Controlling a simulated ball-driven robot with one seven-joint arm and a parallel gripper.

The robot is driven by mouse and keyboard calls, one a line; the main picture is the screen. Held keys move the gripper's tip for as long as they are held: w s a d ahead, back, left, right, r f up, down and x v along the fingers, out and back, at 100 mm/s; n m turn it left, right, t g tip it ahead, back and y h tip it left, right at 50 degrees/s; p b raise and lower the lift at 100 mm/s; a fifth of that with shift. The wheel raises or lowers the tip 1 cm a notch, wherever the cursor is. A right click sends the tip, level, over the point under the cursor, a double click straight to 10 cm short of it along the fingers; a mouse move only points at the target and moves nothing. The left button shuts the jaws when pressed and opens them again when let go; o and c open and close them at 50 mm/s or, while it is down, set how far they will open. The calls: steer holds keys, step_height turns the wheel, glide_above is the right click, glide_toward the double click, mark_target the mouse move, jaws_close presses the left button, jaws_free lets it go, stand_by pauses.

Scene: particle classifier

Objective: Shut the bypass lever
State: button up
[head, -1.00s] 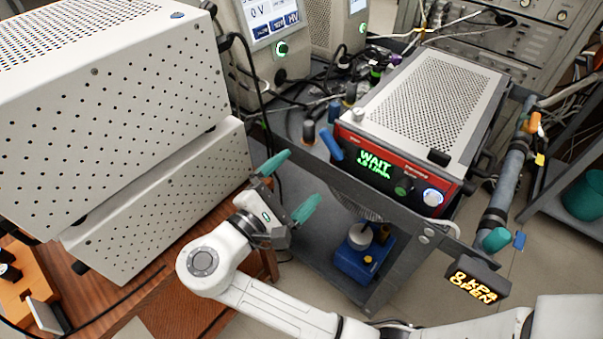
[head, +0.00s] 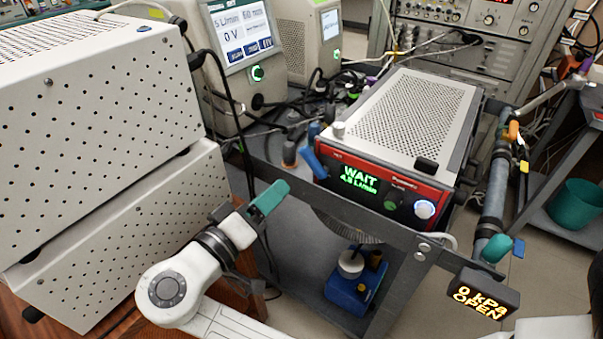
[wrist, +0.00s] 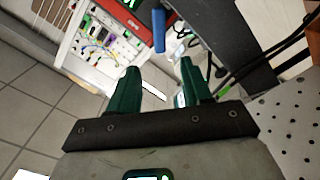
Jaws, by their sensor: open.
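A blue lever (head: 314,161) slants at the front left corner of the red-fronted unit (head: 395,190). It also shows in the wrist view (wrist: 159,31), ahead of my fingertips. An orange lever (head: 514,131) and a blue tab (head: 518,247) are on the grey pipe at the right. I cannot tell from any label which is the bypass lever. A display (head: 480,297) under the pipe reads "0 kPa OPEN". My gripper (head: 266,203) has teal fingers and is left of and below the blue lever, apart from it. In the wrist view my gripper (wrist: 160,85) is open and empty.
The red-fronted unit shows "WAIT" and sits on a grey cart (head: 360,212). White perforated boxes (head: 90,120) stand close on the left. Black cables hang behind my gripper. A blue pump-like item (head: 355,292) is on the cart's lower shelf.

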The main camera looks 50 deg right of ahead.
mark_target(307, 160)
steer(key=shift+m, duration=0.9)
steer(key=d, duration=1)
steer(key=shift+w+d, duration=0.2)
steer(key=shift+d, duration=0.2)
steer(key=shift+c, duration=0.3)
jaws_close()
